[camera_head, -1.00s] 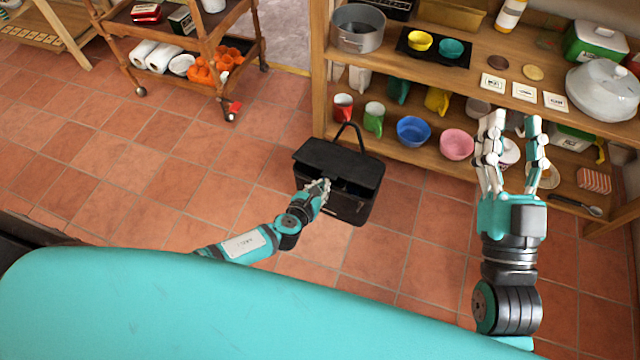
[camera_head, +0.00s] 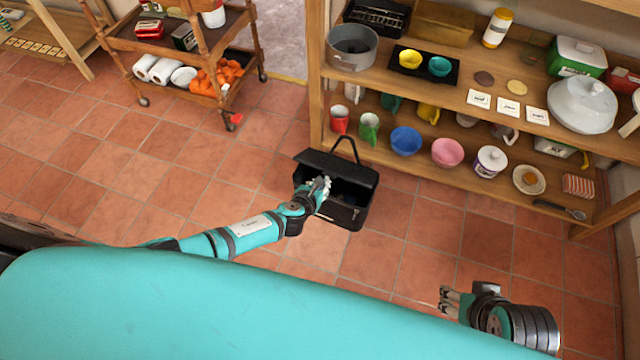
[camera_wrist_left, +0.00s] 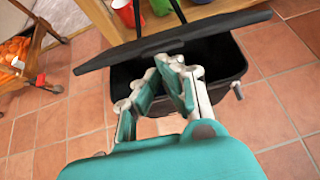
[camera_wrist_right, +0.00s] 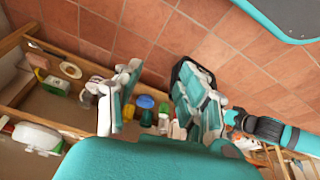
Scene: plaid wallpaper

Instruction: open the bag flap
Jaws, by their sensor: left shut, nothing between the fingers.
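The black bag (camera_head: 348,217) stands on the tiled floor in front of the shelf. Its flap (camera_head: 335,164) is partly raised and tilted, with the dark inside showing below it. In the left wrist view the flap (camera_wrist_left: 120,52) appears as a thin slanted slab above the bag's opening. My left gripper (camera_head: 325,185) is shut and empty, its fingertips (camera_wrist_left: 170,62) at the opening just under the flap; I cannot tell if they touch it. My right gripper (camera_head: 449,300) is low at the bottom right, away from the bag. Its fingers (camera_wrist_right: 158,92) are spread and empty.
A wooden shelf (camera_head: 300,80) with bowls, mugs and a pot stands right behind the bag. A wooden trolley (camera_head: 185,95) is at the back left. The floor left and right of the bag is clear.

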